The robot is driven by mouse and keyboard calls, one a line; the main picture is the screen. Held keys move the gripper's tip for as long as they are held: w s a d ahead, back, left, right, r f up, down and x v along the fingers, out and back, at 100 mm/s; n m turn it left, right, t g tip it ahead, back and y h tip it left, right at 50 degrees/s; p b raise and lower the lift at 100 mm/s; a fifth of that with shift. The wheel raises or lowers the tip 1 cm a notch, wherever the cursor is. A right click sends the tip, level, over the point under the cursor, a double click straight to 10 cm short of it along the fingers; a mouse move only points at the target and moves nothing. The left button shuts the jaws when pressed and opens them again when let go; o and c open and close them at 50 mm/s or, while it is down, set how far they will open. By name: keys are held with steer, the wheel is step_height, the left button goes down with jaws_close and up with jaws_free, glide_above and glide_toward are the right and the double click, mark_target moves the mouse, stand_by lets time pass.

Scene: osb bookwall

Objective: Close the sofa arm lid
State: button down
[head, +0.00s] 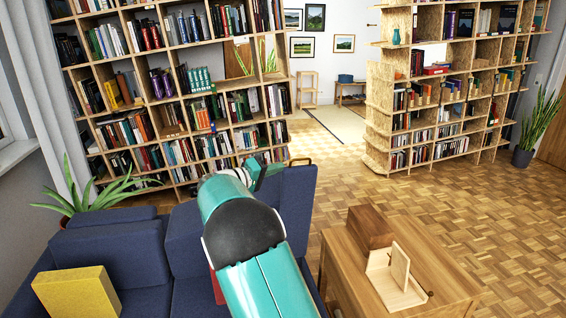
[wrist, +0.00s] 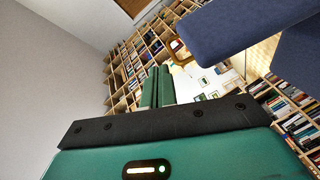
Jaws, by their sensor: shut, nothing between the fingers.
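The dark blue sofa (head: 185,240) fills the lower left of the head view. At its right end a blue upright panel (head: 298,200), which looks like the raised arm lid, stands just right of my gripper (head: 262,172). In the wrist view a blue padded slab (wrist: 235,28) reaches in from the upper right, beside and apart from my fingers. The two green fingers of my gripper (wrist: 157,87) are together with nothing between them. My teal arm hides part of the sofa's right end, and the lid's hinge cannot be made out.
A yellow cushion (head: 78,292) lies on the sofa. A wooden table (head: 430,270) with a small box and stand is right of the sofa. Tall bookshelves (head: 185,85) stand behind. Parquet floor (head: 420,190) is clear between table and shelves.

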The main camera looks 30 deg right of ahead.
steer(key=w+a+f+n+t+h, duration=0.1)
steer(key=w+a+f+t+h, duration=0.2)
steer(key=w, duration=0.4)
steer(key=shift+s+d+r, duration=0.1)
steer(key=shift+d+r, duration=0.1)
steer(key=shift+d, duration=1.3)
steer(key=shift+s+d+r, duration=0.1)
steer(key=shift+d+r, duration=0.15)
steer(key=shift+d, duration=1.3)
steer(key=shift+s+d+r, duration=0.1)
steer(key=shift+d+r, duration=0.1)
steer(key=shift+d, duration=1.3)
steer(key=shift+s, duration=0.1)
